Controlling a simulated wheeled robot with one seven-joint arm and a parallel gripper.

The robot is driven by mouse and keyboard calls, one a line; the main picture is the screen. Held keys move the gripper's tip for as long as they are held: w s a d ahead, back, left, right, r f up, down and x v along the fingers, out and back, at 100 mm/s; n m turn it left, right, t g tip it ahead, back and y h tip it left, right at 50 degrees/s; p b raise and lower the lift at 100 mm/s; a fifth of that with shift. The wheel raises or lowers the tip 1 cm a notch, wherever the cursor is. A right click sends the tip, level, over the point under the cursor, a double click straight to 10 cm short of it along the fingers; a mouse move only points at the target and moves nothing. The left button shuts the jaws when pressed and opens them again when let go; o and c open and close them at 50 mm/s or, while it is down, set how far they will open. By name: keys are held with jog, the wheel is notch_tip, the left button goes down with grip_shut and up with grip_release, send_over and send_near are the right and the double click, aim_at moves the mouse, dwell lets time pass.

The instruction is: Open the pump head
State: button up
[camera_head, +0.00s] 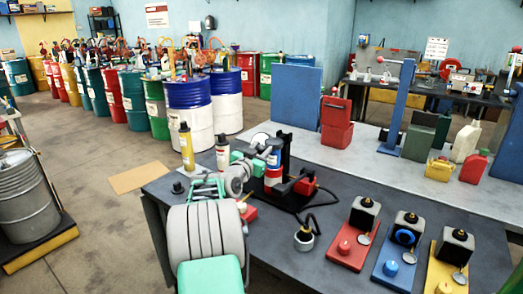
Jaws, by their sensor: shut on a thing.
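A pump unit with a black upright stand (297,150) stands on the dark grey table, with a blue, white and red cylinder (273,172) in front. The pump head appears to be the upper part of this unit, partly hidden by my wrist. My gripper (270,153) reaches in from the left at the upper end of the cylinder. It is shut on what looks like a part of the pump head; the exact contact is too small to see. A red block (303,183) with a black lever sits at the unit's right, and a black hose curves from it.
Red, blue (391,268) and yellow base plates with black devices stand at the table's front right. A small round pot (304,239) stands near the middle. Two bottles (186,146) stand behind my arm. Red and yellow cans (474,167) and a blue post stand behind.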

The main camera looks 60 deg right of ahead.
grip_shut()
dwell(0.8)
